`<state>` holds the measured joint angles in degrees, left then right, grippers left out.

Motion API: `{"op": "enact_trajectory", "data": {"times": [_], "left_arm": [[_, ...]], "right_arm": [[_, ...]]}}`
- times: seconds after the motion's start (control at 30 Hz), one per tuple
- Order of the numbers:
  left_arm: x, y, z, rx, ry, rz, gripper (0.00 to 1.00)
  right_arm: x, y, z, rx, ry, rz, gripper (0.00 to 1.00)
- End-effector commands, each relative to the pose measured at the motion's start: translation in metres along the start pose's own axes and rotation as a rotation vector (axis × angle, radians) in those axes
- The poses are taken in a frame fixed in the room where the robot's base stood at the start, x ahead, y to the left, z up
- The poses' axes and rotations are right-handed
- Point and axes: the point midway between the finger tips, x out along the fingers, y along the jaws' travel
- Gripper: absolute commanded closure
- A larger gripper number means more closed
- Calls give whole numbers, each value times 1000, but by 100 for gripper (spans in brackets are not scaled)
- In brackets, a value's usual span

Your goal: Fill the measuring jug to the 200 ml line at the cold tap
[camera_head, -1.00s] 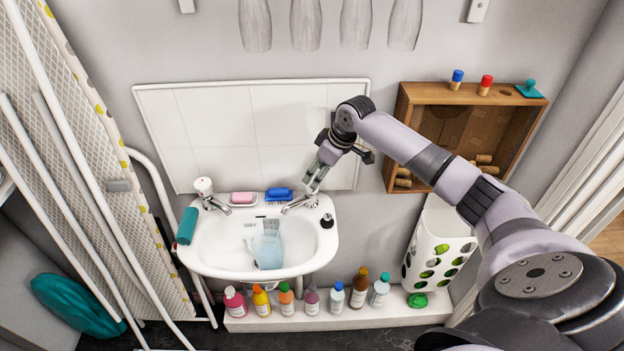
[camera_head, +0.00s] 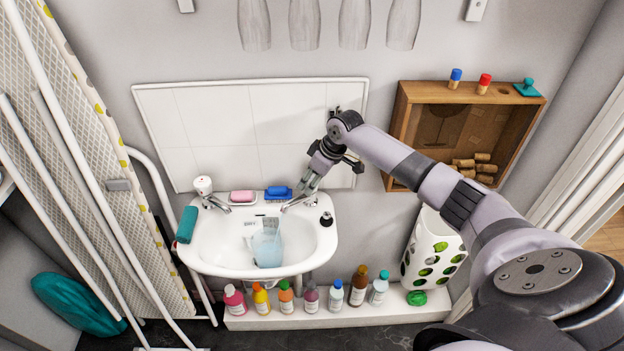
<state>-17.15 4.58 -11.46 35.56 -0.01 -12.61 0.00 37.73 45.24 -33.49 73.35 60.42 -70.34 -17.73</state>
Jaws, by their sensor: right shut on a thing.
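The measuring jug (camera_head: 267,249) is a pale blue, see-through vessel in the white basin (camera_head: 215,252), below and left of the right-hand tap (camera_head: 290,206). Its marks and water level are too small to read. My right gripper (camera_head: 303,192) is shut on the top of the right-hand tap, and its fingers hide the tap's head. Whether water runs from the spout I cannot tell. The left-hand tap (camera_head: 206,190) has a white head and stands free. I cannot read which tap is cold. My left gripper is out of view.
A pink soap (camera_head: 242,196) and a blue brush (camera_head: 278,192) lie on the basin's back ledge. A teal cloth (camera_head: 187,224) hangs at its left rim. Several bottles (camera_head: 335,293) stand on the low ledge below. A wooden box (camera_head: 402,135) hangs at right.

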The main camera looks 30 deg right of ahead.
Motion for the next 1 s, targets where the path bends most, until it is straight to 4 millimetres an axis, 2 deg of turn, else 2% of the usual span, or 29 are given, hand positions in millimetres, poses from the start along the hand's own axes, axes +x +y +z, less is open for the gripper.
{"op": "enact_trajectory", "data": {"times": [0.23,0.37,0.6,0.7,1.0], "left_arm": [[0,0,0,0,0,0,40],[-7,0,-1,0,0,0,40],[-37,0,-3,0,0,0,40],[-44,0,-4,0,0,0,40],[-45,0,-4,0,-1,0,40]], "right_arm": [[0,0,0,0,0,1,88],[-2,0,-1,16,-1,7,88],[-5,-2,-2,149,-2,60,88],[-3,-2,-1,195,-2,79,88],[0,-1,0,225,1,93,88]]}}
